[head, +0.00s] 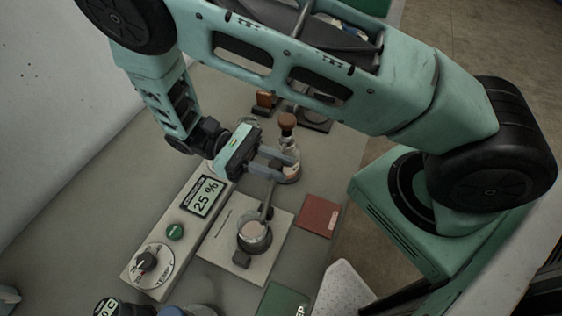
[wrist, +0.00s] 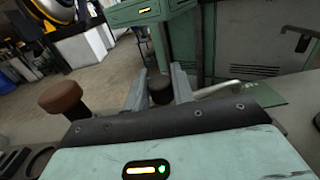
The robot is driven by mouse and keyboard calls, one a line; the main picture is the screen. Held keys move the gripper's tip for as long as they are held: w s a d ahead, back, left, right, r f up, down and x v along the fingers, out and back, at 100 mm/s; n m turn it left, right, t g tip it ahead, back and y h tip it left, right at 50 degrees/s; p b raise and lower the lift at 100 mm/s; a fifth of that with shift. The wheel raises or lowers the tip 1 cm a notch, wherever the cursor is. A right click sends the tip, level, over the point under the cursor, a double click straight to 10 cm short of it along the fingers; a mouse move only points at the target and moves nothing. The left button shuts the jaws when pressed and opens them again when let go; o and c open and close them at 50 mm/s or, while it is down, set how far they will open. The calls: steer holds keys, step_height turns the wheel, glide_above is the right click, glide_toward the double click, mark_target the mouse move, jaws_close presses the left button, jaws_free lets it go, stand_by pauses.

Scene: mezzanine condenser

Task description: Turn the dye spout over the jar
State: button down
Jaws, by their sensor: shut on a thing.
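A grey metal spout (head: 267,205) runs from beside my fingertips down to a round, pale-topped vessel (head: 254,237) on a light square plate. I cannot tell whether this vessel is the jar. In the wrist view the bent silver spout (wrist: 225,92) stretches to the right of a black knob (wrist: 160,90). My gripper (head: 283,166) is shut on this knob; its fingers (wrist: 158,92) flank it in the wrist view. The head view does not show the knob clearly. A glass bottle with a brown stopper (head: 287,124) stands close by my fingers.
A long control panel (head: 205,195) lies left of the plate (head: 225,255), with a 25 % display, green button and dial. A red booklet (head: 319,216) lies right of the plate and a green one (head: 283,302) in front. Small items stand behind the bottle.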

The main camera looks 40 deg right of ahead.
steer(key=shift+w+a+m+g+y, duration=0.35)
steer(key=shift+w+m+g+y, duration=0.15)
steer(key=shift+m+y, duration=0.3)
steer(key=shift+y, duration=0.3)
steer(key=c, duration=1.2)
jaws_free()
steer(key=v, duration=0.7)
steer(key=shift+w+a+b, duration=0.2)
steer(key=shift+w+b, duration=0.05)
steer(key=shift+b, duration=0.05)
steer(key=shift+f, duration=0.1)
